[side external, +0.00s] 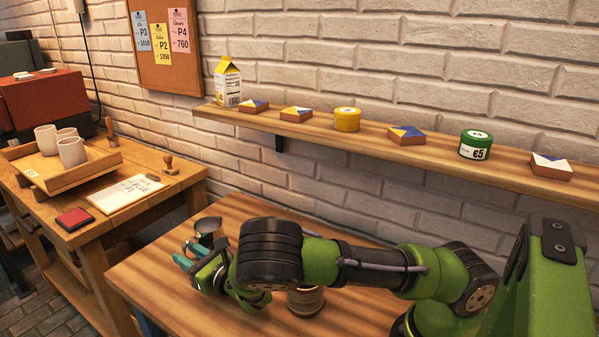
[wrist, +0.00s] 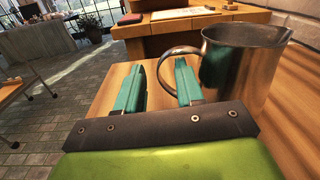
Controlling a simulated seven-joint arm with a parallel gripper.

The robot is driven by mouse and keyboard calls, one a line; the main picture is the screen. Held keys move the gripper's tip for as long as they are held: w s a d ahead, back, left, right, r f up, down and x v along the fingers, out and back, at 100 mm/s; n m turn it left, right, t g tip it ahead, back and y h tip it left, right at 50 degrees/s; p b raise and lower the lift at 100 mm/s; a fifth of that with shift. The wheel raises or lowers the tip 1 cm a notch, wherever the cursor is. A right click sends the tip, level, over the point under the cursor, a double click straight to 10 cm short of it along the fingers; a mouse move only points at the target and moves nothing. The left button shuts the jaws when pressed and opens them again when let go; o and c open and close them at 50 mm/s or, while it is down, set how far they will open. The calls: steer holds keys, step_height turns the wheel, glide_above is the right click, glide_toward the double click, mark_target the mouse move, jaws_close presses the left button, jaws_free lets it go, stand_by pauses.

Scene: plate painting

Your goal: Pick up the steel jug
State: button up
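The steel jug (wrist: 242,65) stands on the wooden table, large at the right of the wrist view, with its handle pointing left. In the side external view the jug (side external: 208,226) shows near the table's far left corner, partly behind my gripper (side external: 193,254). In the wrist view my gripper (wrist: 160,66) is open with nothing held, its two teal fingers apart. The handle's outer curve appears between the fingers, and the right finger overlaps part of the handle. I cannot tell whether they touch.
A round container (side external: 305,299) stands on the table beneath my arm. A wall shelf (side external: 369,134) with a carton, tins and painted blocks runs behind. A side table (side external: 150,205) at left holds a tray (side external: 95,169) of cups and a red pad (side external: 75,219).

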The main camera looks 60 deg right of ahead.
steer(key=shift+w, duration=1.6)
steer(key=shift+f, duration=0.1)
steer(key=shift+c, duration=0.3)
jaws_close()
